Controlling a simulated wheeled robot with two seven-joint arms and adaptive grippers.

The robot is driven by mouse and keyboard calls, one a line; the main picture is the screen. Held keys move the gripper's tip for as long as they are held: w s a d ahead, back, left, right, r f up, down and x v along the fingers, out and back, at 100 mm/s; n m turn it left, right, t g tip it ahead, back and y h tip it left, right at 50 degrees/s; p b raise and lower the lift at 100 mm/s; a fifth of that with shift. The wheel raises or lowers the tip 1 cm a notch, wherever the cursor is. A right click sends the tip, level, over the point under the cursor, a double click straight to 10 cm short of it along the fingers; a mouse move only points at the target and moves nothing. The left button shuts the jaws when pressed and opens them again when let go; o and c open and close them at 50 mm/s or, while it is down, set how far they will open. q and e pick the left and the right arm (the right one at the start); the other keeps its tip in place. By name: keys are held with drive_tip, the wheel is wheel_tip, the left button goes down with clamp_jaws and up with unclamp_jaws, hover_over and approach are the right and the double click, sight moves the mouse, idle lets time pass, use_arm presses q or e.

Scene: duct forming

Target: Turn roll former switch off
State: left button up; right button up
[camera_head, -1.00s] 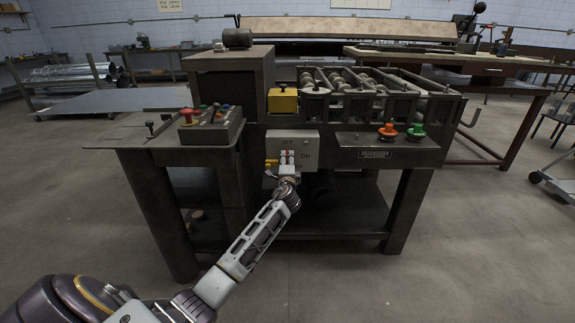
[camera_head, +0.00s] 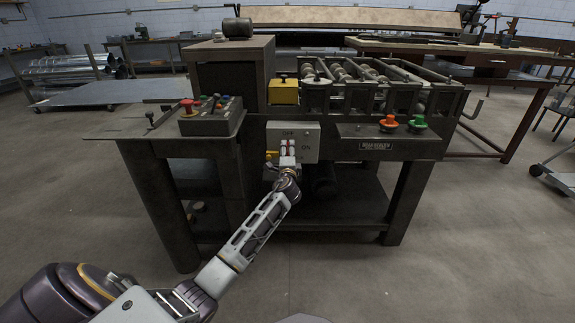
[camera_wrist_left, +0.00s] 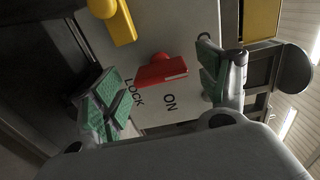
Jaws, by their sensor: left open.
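The roll former (camera_head: 330,125) stands ahead, with a grey switch box (camera_head: 305,140) marked OFF and ON on its front. In the left wrist view the switch panel (camera_wrist_left: 185,112) shows a red switch lever (camera_wrist_left: 162,70) beside the words LOCK and ON. My left gripper (camera_head: 286,160) is at the lower left part of the box. In the wrist view this gripper (camera_wrist_left: 165,92) is open, with green-padded fingers on either side of the red lever. I cannot tell whether either finger touches it. My right gripper is not in view.
A yellow knob (camera_wrist_left: 122,22) sits beside the lever. A control box with a red button (camera_head: 188,106) is on the machine's left table. Orange (camera_head: 388,123) and green (camera_head: 417,124) knobs are at right. The floor in front is clear.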

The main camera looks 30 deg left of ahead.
use_arm(q)
drive_tip(key=v, duration=1.1)
drive_tip(key=shift+s, duration=0.35)
drive_tip(key=shift+d, duration=0.1)
idle(0.6)
